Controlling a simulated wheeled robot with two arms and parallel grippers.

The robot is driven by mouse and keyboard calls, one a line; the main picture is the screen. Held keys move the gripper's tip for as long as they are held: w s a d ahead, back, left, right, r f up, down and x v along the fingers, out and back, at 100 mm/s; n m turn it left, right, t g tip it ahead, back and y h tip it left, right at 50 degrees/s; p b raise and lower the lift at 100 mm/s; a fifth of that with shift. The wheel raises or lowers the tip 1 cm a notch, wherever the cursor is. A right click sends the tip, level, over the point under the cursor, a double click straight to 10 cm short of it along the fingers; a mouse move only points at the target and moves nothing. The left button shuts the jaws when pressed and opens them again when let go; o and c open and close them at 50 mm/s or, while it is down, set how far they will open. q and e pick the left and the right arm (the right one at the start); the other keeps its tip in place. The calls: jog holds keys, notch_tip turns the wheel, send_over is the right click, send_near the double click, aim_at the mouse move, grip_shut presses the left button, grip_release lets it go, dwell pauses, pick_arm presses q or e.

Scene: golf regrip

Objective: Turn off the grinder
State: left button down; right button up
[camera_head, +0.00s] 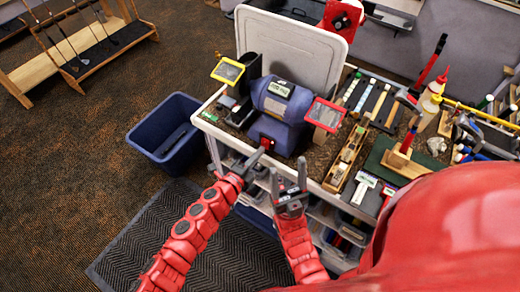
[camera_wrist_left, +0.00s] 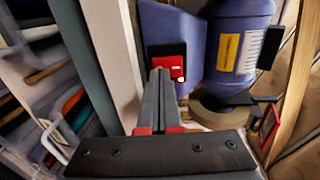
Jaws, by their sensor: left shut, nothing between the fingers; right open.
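The grinder (camera_head: 281,103) is a blue bench grinder on the left part of the cart top, with yellow-framed and red-framed shields at its sides. A red switch (camera_head: 267,143) on a black plate sits low on its front. My left gripper (camera_head: 254,160) is shut and empty, its tips close in front of the switch. In the left wrist view the grinder's blue body (camera_wrist_left: 238,40) fills the upper middle, and the shut fingertips (camera_wrist_left: 160,74) overlap the lower left of the red switch (camera_wrist_left: 172,62); I cannot tell whether they touch. My right gripper (camera_head: 289,186) is open and empty before the cart's front edge.
The cart top (camera_head: 232,130) holds a wooden plane (camera_head: 346,158), a hammer (camera_head: 431,67), bottles and other tools to the right of the grinder. A blue bin (camera_head: 165,135) stands on the floor at left, and a black mat (camera_head: 185,240) lies before the cart.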

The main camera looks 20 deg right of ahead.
pick_arm(q)
jog(key=shift+w+d+f, duration=0.1)
jog(key=shift+w+d, duration=0.1)
jog(key=shift+d, duration=0.25)
